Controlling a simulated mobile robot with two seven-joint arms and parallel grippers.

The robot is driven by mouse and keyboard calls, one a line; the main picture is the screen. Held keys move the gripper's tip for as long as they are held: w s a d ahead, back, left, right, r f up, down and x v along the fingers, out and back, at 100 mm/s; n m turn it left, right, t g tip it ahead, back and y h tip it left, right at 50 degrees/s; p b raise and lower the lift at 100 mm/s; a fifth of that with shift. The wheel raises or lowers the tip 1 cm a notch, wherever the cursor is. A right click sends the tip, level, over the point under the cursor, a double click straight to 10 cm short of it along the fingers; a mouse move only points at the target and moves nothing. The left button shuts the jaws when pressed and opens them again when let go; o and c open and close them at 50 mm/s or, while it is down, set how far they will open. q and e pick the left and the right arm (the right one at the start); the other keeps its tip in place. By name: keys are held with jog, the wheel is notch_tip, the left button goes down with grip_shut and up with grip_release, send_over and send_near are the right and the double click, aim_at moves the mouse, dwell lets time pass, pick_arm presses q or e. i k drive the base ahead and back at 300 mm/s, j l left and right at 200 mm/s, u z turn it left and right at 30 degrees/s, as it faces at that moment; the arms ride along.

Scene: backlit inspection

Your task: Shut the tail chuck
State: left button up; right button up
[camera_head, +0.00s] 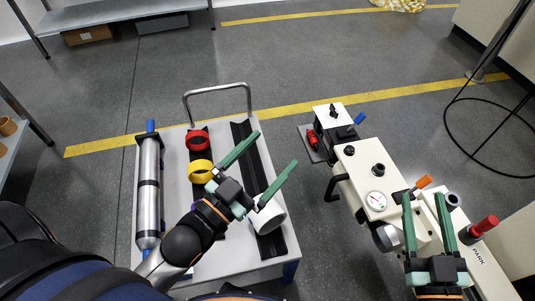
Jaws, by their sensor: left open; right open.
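A cream machine (362,173) stands at the right, with a round gauge (376,199), a blue handle (359,118) at its far end and an orange-tipped lever (423,182) nearer me. I cannot tell for certain which part is the tail chuck or whether it is open. My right gripper (422,196) is open and empty over the machine's near part, its fingers just below the orange lever in the picture and hiding some of the machine. My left gripper (278,148) is open over the cart, its fingers pointing up and right.
A grey cart (225,250) holds a metal cylinder (148,195), red (197,140) and yellow (200,171) rings and a white tube (268,219) on a dark rail. A red knob (487,223) rises near a PARK label. Floor lies clear between cart and machine.

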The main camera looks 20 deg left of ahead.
aim_at(372, 186)
jog(key=l+z, duration=0.15)
jog(key=z, duration=0.25)
jog(key=l+z, duration=0.15)
jog(key=z, duration=0.25)
jog(key=i+z, duration=0.3)
jog(key=z, duration=0.15)
